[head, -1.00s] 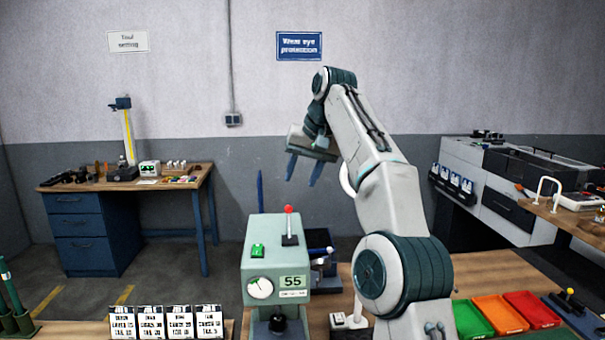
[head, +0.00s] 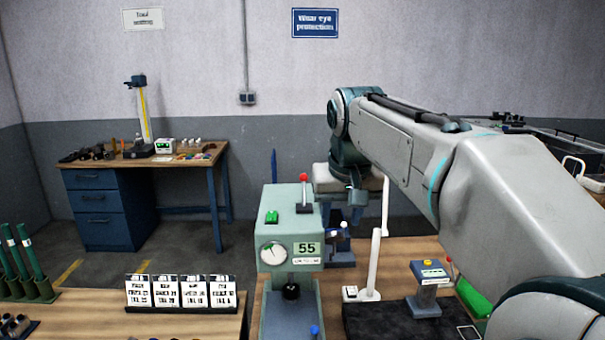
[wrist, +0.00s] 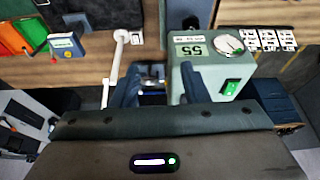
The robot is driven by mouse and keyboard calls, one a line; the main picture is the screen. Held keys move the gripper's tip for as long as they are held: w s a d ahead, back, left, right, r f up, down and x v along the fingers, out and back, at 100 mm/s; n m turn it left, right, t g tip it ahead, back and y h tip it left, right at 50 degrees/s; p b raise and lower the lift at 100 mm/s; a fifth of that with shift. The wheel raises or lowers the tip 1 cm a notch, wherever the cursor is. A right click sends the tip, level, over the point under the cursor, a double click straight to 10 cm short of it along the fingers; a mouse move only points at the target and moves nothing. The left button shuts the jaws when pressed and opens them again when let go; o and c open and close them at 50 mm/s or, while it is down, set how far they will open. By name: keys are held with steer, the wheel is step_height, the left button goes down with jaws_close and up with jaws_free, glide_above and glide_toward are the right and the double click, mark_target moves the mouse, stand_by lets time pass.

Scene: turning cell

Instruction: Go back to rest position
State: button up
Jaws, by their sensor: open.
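My gripper (head: 347,212) hangs from my arm in the head view, just right of the green bench machine marked 55 (head: 292,232). Its fingers point down and are partly hidden there. In the wrist view my gripper (wrist: 160,84) shows two blue fingers apart with nothing held between them. The machine (wrist: 212,72) appears beyond the right finger in that view.
A white post (head: 374,265) and a small grey device with a yellow button (head: 431,285) stand right of the machine. Label cards (head: 180,292) stand at front left. A workbench (head: 100,215) is at the back left, with open floor before it.

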steer(key=s+d+f+b, duration=0.1)
steer(key=s+d+f, duration=0.1)
steer(key=s+f, duration=0.5)
steer(key=s+d+f, duration=0.3)
steer(key=s+f, duration=0.3)
steer(key=f, duration=0.1)
steer(key=s+d+f+m+b, duration=0.1)
steer(key=s+d+f, duration=0.2)
steer(key=s+f, duration=0.4)
steer(key=shift+s+b, duration=0.3)
steer(key=shift+f, duration=0.1)
steer(key=shift+c, duration=0.5)
stand_by(0.6)
steer(key=shift+a, duration=0.1)
